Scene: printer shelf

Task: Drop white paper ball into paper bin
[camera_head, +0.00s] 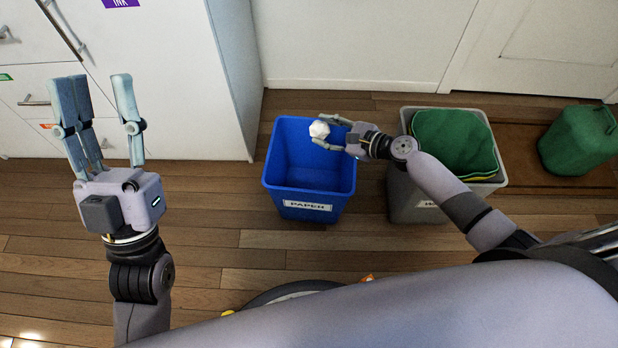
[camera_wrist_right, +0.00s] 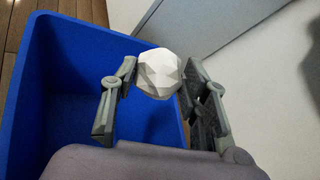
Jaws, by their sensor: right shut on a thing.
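The white paper ball (camera_head: 319,129) is faceted and held between the fingers of my right gripper (camera_head: 328,132). In the right wrist view the ball (camera_wrist_right: 158,74) sits between the fingertips of the right gripper (camera_wrist_right: 158,85), which is shut on it. The blue paper bin (camera_head: 307,207) has a "PAPER" label on its front and stands open on the floor. The ball and fingertips are over the right part of its opening. The bin's blue wall (camera_wrist_right: 75,95) also shows in the right wrist view. My left gripper (camera_head: 100,105) is open and empty, left of the bin.
A grey bin (camera_head: 405,205) with green and yellow contents stands right of the blue bin, partly behind my right arm. A green container (camera_head: 578,140) stands on a brown mat at the far right. White cabinets (camera_head: 150,60) are at the upper left.

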